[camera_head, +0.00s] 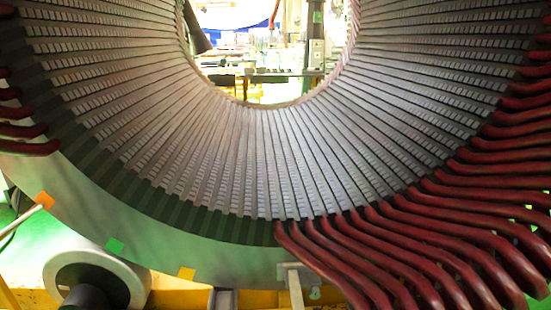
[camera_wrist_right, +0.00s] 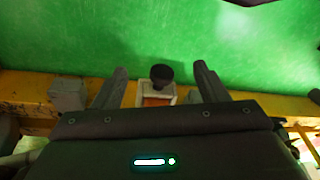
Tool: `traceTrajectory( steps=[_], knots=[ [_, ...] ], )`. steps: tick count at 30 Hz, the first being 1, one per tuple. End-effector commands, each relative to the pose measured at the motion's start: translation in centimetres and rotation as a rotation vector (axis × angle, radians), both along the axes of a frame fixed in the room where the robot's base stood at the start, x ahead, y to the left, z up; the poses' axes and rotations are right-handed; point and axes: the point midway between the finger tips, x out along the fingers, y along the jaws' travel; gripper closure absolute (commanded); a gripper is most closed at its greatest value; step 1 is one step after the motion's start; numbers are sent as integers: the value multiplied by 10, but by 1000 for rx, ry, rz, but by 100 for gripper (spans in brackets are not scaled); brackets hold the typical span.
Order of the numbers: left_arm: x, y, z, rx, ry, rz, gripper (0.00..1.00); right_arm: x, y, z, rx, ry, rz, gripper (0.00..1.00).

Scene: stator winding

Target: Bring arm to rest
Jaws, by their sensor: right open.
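The large ring-shaped stator (camera_head: 270,170) fills the head view, its slotted bore facing me. Red winding bars (camera_head: 400,245) stick out along its lower right rim, and several more show at the far left edge. Neither gripper shows in the head view. In the right wrist view, my right gripper (camera_wrist_right: 162,85) points at the floor side with its two dark fingers apart. Nothing is held between them. A dark round knob on a small pale block (camera_wrist_right: 160,99) shows beyond and between the fingers; I cannot tell its distance.
A yellow beam (camera_wrist_right: 30,112) crosses the right wrist view, with green floor (camera_wrist_right: 230,45) past it. In the head view, a grey roller (camera_head: 128,282) stands under the stator at lower left. Coloured tags (camera_head: 115,245) mark the stator's rim. Workbenches show through the bore.

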Motion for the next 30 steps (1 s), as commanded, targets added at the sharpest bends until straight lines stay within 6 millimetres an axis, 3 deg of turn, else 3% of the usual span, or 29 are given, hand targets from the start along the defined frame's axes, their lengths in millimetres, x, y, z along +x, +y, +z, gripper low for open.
traceTrajectory(
  steps=[8,13,21,26,30],
  knots=[
    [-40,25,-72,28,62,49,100,-41,-25,-72,-28,62,-49,33],
    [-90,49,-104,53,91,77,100,-90,-49,-105,-53,91,-77,33],
    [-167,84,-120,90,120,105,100,-167,-83,-120,-89,121,-105,33],
    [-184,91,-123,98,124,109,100,-185,-91,-123,-98,125,-109,33],
    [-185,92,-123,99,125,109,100,-186,-91,-123,-98,125,-109,33]
  ],
)
